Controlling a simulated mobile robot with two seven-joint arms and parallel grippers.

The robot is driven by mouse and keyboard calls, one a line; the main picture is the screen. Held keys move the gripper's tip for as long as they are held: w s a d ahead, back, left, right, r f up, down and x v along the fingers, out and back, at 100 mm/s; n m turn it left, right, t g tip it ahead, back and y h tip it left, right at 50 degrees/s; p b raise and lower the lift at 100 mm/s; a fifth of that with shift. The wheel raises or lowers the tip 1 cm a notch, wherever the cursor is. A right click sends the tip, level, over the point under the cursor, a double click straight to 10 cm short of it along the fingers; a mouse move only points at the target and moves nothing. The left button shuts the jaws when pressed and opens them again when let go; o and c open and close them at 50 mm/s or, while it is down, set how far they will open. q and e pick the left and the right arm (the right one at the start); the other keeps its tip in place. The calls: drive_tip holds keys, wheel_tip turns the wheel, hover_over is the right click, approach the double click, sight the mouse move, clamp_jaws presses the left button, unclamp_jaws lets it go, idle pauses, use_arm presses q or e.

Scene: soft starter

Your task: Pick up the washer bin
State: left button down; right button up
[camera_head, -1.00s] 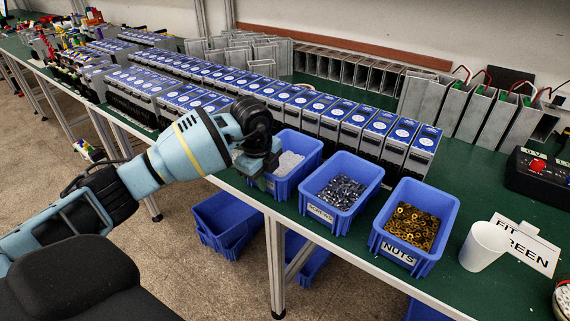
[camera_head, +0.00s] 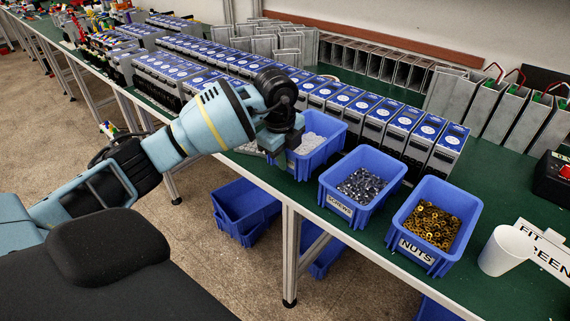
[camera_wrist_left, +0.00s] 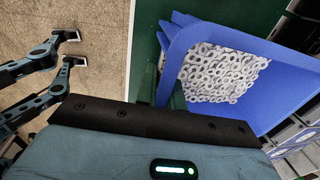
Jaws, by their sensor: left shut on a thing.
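The washer bin (camera_head: 322,153) is a blue open bin with grey washers at the back left of the row of bins in the head view. My left gripper (camera_head: 280,138) is at its left rim, shut on it; the fingertips are mostly hidden. The bin looks raised a little above the bench. In the left wrist view the washer bin (camera_wrist_left: 270,97) fills the right side, with the washers inside it. My right gripper (camera_wrist_left: 72,48) shows at the left of that view, over the floor, its two fingers apart and empty.
The blue screw bin (camera_head: 370,213) and nut bin (camera_head: 425,258) stand close by on the green bench (camera_head: 385,232). A white cup (camera_head: 503,251) is at the right. Rows of blue-topped units (camera_head: 430,145) stand close behind. Blue bins (camera_head: 243,208) sit below the bench.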

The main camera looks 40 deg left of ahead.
use_arm(q)
drive_tip(key=shift+r, duration=3.2)
drive_tip(key=shift+r, duration=0.1)
